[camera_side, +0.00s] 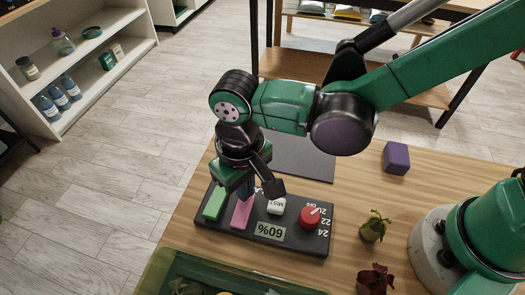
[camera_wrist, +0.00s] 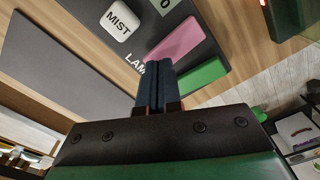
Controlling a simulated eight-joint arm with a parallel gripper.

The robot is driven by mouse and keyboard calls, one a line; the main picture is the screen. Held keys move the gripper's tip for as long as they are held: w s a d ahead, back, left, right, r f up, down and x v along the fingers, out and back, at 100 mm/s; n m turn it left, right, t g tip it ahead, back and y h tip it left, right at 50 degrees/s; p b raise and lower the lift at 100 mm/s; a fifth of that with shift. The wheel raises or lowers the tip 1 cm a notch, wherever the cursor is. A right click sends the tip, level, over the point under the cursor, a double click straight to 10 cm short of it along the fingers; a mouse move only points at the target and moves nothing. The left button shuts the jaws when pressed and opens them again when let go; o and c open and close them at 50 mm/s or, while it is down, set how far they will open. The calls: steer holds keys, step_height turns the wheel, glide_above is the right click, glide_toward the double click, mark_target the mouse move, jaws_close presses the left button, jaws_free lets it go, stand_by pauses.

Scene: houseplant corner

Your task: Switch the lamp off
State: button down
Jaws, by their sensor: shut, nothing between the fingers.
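A dark control panel (camera_side: 283,243) lies on the wooden table. It carries a green key (camera_side: 214,204), a pink key (camera_side: 241,216), a white MIST button (camera_side: 276,206) and a red dial (camera_side: 310,217). In the wrist view, the letters "LAM" (camera_wrist: 136,63) are printed by the end of the pink key (camera_wrist: 178,40); the rest is hidden behind my fingers. My gripper (camera_side: 246,196) is shut and empty, pointing down at the lettered end of the pink key. In the wrist view its fingertips (camera_wrist: 158,64) overlap that end; I cannot tell whether they touch. No lamp is clearly visible.
The panel's display (camera_side: 270,232) reads 60%. A dark mat (camera_side: 305,160) lies behind the panel. A purple block (camera_side: 396,158), a small potted plant (camera_side: 374,227) and a dark red plant (camera_side: 375,280) stand to the right. A green translucent tray (camera_side: 160,272) is in front.

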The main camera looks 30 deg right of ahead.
steer(key=shift+f, duration=0.5)
steer(key=shift+r, duration=3.55)
steer(key=d+r+m+t, duration=0.1)
steer(key=d+r+t, duration=0.1)
steer(key=d, duration=0.9)
steer(key=w+d+r+m+t, duration=0.1)
steer(key=d+t, duration=0.4)
steer(key=d, duration=0.7)
steer(key=shift+w+r+m, duration=0.25)
steer(key=shift+r+m, duration=0.15)
steer(key=shift+m, duration=0.1)
